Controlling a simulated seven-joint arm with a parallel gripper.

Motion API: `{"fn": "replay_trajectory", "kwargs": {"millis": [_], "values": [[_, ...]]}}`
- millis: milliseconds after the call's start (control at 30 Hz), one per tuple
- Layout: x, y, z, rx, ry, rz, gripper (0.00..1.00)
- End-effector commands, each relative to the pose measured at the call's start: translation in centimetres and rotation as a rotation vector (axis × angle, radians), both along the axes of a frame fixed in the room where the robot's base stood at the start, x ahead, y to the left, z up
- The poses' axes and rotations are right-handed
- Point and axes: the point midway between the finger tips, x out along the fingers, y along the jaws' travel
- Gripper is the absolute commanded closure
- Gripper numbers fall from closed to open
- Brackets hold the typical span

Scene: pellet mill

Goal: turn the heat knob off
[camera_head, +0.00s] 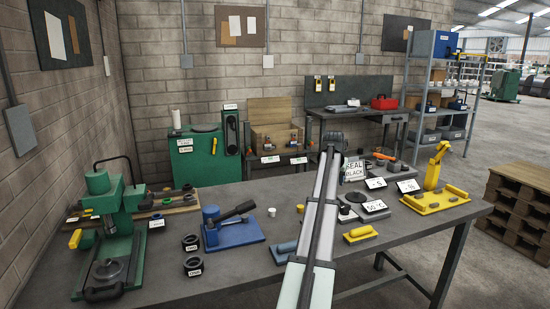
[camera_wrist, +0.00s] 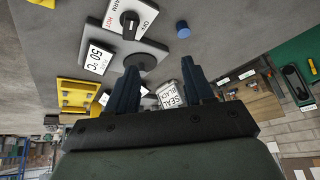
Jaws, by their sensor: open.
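The heat knob (camera_wrist: 129,22) is a black knob on a white dial plate (camera_wrist: 146,16) at the top of the wrist view. Words on the plate include HOT and what looks like WARM; the top edge cuts the plate off. The knob's exact setting is hard to read. A 50 °C card (camera_wrist: 97,58) and a dark round disc (camera_wrist: 141,62) are beside it on a grey base. My gripper (camera_wrist: 161,72) is open and empty, its two dark fingers apart from the knob. In the head view my arm hides part of this area, and I cannot make out the knob there.
A SEAL BLACK sign (camera_wrist: 171,96) shows between my fingers. A yellow fixture (camera_head: 436,196) stands at the bench's right and a blue base (camera_head: 234,234) at its left. A green press (camera_head: 104,205) is at far left. The front middle of the bench (camera_head: 225,285) is clear.

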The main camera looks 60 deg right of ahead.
Motion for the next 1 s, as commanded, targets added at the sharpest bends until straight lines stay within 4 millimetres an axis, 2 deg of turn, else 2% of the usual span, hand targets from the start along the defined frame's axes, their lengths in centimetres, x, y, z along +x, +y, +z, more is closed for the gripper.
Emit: {"fn": "replay_trajectory", "kwargs": {"millis": [33, 500, 1000], "values": [[1.0, 0.0, 0.1, -0.014, -0.008, 0.000, 0.48], [8.3, -0.1, 1.7, -0.147, -0.104, -0.010, 0.48], [16.0, 0.8, 3.6, -0.268, -0.229, -0.013, 0.48]]}}
